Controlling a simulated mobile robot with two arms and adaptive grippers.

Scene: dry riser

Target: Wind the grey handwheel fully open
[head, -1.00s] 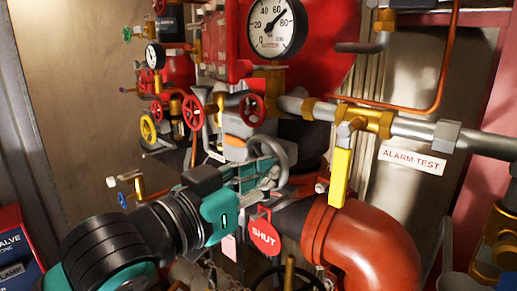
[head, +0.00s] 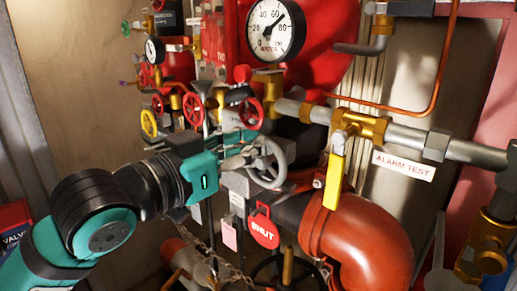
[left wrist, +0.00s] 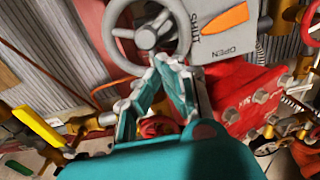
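In the left wrist view the handwheel (left wrist: 113,42) fills the top. Beside it is the gearbox face (left wrist: 212,52), with SHUT and OPEN lettering and an orange pointer (left wrist: 222,20) between them. My left gripper (head: 238,158) reaches in from the left, its fingers close to the wheel's left side. In the left wrist view its teal fingers (left wrist: 157,72) lean together near the lower rim. Contact with the rim is unclear. My right gripper is not in view.
A red SHUT tag (head: 264,229) hangs below the wheel. A yellow lever (head: 335,182) and a thick orange-red pipe (head: 360,240) stand to its right. Small red handwheels (head: 193,108) and a pressure gauge (head: 275,29) are above. A chain (head: 205,250) hangs below.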

